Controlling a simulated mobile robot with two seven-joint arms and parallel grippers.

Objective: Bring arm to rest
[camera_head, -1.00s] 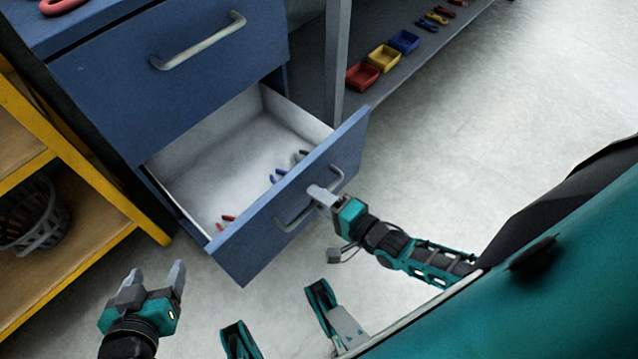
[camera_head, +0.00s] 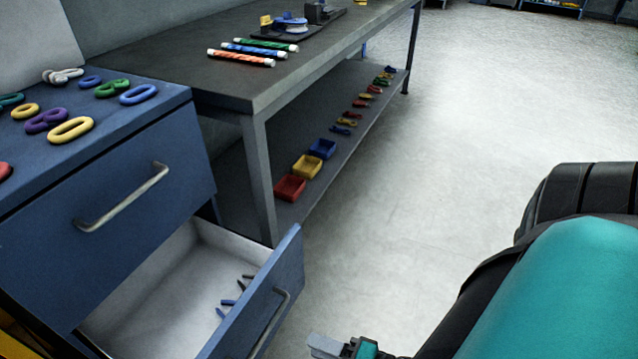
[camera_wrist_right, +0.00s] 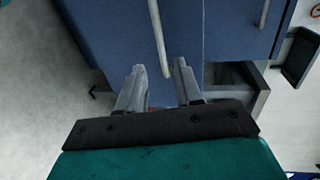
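The blue drawer (camera_head: 262,318) stands open below a closed drawer of the blue cabinet (camera_head: 105,205). Its metal handle (camera_head: 281,312) is on the outer front. My right gripper (camera_head: 325,346) shows at the bottom edge of the head view, just right of the handle and apart from it. In the right wrist view its two fingers (camera_wrist_right: 159,84) are spread with nothing held between them. A metal handle (camera_wrist_right: 157,38) on a blue front lies ahead of them in that view. My left gripper is out of view.
Small blue and dark items (camera_head: 229,302) lie inside the drawer. Colored rings (camera_head: 71,130) lie on the cabinet top. A grey workbench (camera_head: 215,85) stands beside it, with red, yellow and blue bins (camera_head: 307,166) on its lower shelf. The floor (camera_head: 440,150) at right is clear.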

